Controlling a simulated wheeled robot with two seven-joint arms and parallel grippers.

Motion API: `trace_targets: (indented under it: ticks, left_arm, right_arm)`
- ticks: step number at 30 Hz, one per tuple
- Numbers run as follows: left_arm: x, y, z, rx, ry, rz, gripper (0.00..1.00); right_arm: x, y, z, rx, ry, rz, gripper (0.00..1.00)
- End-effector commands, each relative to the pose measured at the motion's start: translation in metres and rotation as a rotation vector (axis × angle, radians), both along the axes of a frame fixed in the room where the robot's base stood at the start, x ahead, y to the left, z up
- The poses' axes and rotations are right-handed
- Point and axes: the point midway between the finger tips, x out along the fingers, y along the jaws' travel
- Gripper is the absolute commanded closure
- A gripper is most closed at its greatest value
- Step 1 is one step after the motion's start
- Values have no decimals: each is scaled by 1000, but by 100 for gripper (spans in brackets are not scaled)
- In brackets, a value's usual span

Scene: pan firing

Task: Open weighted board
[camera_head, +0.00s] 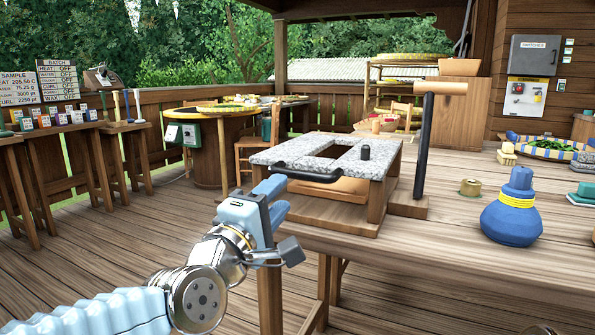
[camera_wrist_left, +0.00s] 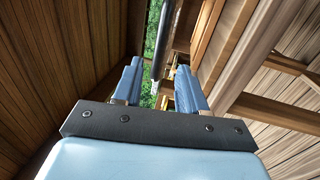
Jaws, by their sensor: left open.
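The weighted board is a grey speckled stone slab (camera_head: 330,152) with an opening in its middle. It lies flat on a wooden stand in the head view. A black handle (camera_head: 305,175) runs along its front left edge, and a dark knob (camera_head: 365,152) stands on top. My left gripper (camera_head: 279,197) is open, just in front of and below the handle's left end. In the left wrist view, a dark bar (camera_wrist_left: 162,42) shows between the two blue fingers; I cannot tell whether it is inside the grasp. My right gripper is not in view.
A black post with a wooden crossbar (camera_head: 440,88) stands right of the board. The table's front is clear.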

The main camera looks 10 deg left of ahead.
Motion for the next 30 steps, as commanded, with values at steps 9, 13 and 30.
trace_targets:
  ticks: [9,13,30]
  left_arm:
    - [64,-20,14,-2,3,-1,59]
    - [76,-24,16,-1,3,0,59]
    - [82,-26,15,1,1,0,89]
  right_arm:
    - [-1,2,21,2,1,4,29]
    - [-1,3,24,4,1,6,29]
    - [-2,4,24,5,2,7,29]
